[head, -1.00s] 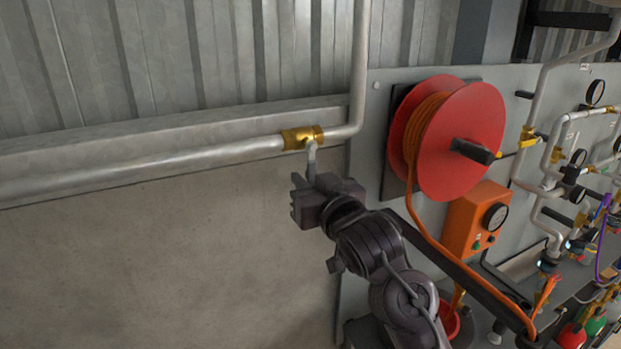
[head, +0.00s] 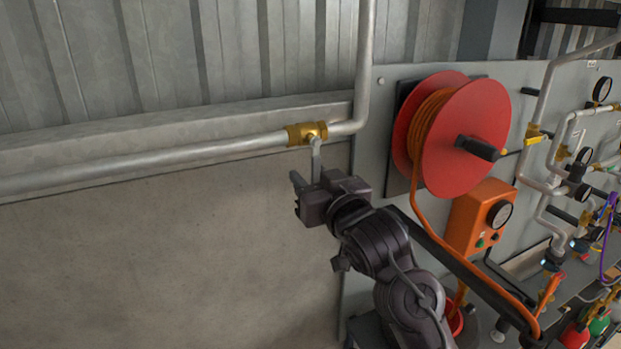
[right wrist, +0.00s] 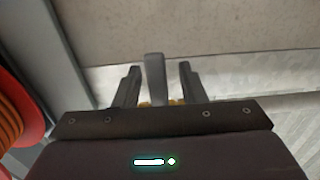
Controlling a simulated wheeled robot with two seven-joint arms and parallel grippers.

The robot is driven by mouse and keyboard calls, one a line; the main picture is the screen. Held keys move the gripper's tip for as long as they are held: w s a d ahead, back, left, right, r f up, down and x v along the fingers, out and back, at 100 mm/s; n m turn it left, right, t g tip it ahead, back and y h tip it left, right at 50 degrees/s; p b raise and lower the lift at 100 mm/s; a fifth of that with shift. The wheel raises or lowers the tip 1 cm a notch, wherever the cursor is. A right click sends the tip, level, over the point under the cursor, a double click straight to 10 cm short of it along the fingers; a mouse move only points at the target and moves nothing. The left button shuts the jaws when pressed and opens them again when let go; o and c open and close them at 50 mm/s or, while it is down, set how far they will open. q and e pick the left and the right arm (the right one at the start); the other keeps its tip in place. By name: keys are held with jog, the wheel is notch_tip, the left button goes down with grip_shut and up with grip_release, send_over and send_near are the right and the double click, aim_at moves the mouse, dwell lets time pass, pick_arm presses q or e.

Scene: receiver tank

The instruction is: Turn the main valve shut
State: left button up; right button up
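The main valve (head: 307,133) is a brass body on a grey pipe along the wall. Its grey lever (head: 316,160) hangs down from it in the head view. My right gripper (head: 309,181) is just below the valve at the lever's lower part. In the right wrist view the lever (right wrist: 155,78) stands between the two fingers of the right gripper (right wrist: 159,71), with a gap visible on each side, so the gripper is open around it. Brass of the valve shows low between the fingers. My left gripper is not in view.
A red hose reel (head: 462,138) with orange hose is right of the valve, on a grey panel (head: 368,160). An orange box with a gauge (head: 480,220) hangs below it. More pipes and gauges are at the far right. The wall left of the gripper is clear.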

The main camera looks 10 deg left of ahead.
jog(key=b+v, duration=0.2)
jog(key=v, duration=0.5)
